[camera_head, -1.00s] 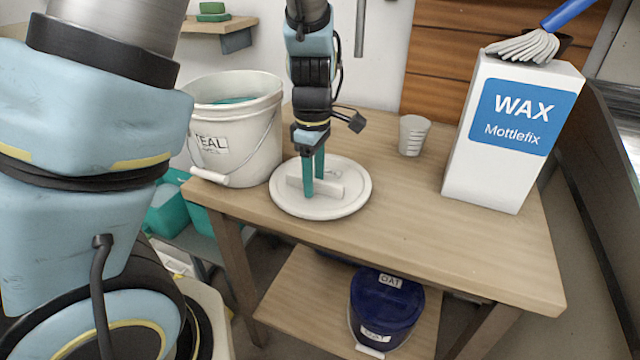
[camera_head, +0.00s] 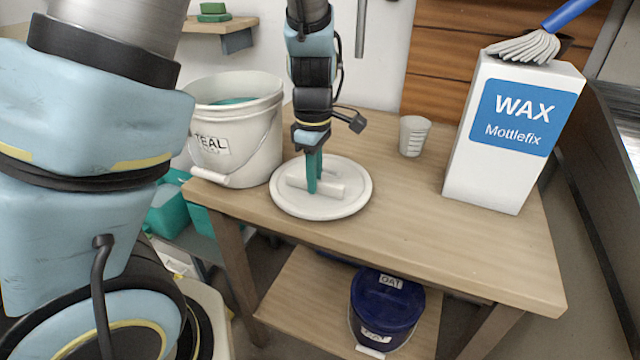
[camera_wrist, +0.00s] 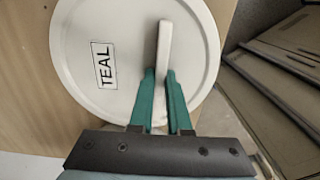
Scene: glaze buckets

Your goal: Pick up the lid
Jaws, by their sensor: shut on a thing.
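The white round lid (camera_head: 340,207) lies on the wooden table, beside the white bucket (camera_head: 262,150) labelled TEAL. In the wrist view the lid (camera_wrist: 85,40) shows a TEAL label and a raised bar handle (camera_wrist: 163,45). My gripper (camera_head: 314,188) points down at the lid, its teal fingers shut on the bar handle. In the wrist view the fingers (camera_wrist: 159,78) sit on either side of the handle's near end. The lid appears to rest flat on the table. The bucket is open, with teal glaze inside.
A small ribbed cup (camera_head: 413,136) stands behind the lid to the right. A tall white WAX box (camera_head: 480,180) with a brush (camera_head: 530,46) on top stands at the table's right. A dark blue bucket (camera_head: 385,305) sits on the lower shelf. The table (camera_head: 430,235) is clear right of the lid.

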